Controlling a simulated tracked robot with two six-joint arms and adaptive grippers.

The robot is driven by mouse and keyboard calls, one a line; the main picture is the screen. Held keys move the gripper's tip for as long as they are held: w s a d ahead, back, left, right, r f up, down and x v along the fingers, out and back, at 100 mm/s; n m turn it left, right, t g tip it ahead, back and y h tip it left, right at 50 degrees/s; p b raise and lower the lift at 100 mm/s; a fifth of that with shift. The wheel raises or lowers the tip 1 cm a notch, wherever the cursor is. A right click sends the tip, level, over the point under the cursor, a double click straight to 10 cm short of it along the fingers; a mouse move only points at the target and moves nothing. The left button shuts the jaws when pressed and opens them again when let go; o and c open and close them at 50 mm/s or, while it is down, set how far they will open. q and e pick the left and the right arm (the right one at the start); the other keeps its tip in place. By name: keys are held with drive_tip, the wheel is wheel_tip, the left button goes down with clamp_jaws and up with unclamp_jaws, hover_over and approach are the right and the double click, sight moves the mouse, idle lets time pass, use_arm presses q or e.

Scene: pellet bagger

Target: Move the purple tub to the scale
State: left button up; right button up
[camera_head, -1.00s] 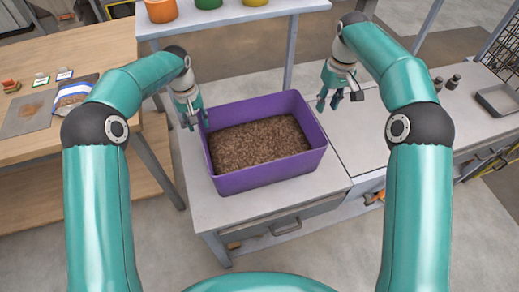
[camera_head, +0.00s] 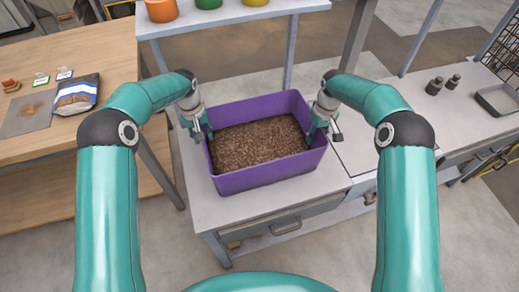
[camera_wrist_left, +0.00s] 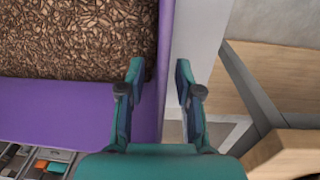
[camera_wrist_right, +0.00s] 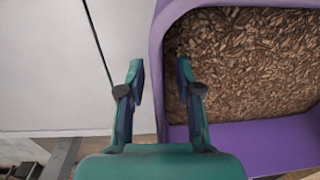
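The purple tub (camera_head: 265,178), full of brown pellets (camera_head: 258,145), stands upright on the grey bench. My left gripper (camera_head: 203,134) is at its left wall, and my right gripper (camera_head: 323,136) is at its right wall. In the left wrist view the open fingers (camera_wrist_left: 158,85) lie on either side of the tub's rim (camera_wrist_left: 165,50), with gaps visible. In the right wrist view the open fingers (camera_wrist_right: 160,82) likewise straddle the rim (camera_wrist_right: 157,45). I cannot tell for sure which surface is the scale; a flat pale panel (camera_head: 365,145) lies right of the tub.
A wooden table (camera_head: 60,140) at left holds a grey plate (camera_head: 27,113) and a bag (camera_head: 77,94). A shelf (camera_head: 235,14) with coloured pots stands behind. The bench between is clear.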

drive_tip(key=shift+f, duration=0.1)
use_arm(q)
clamp_jaws()
use_arm(e)
clamp_jaws()
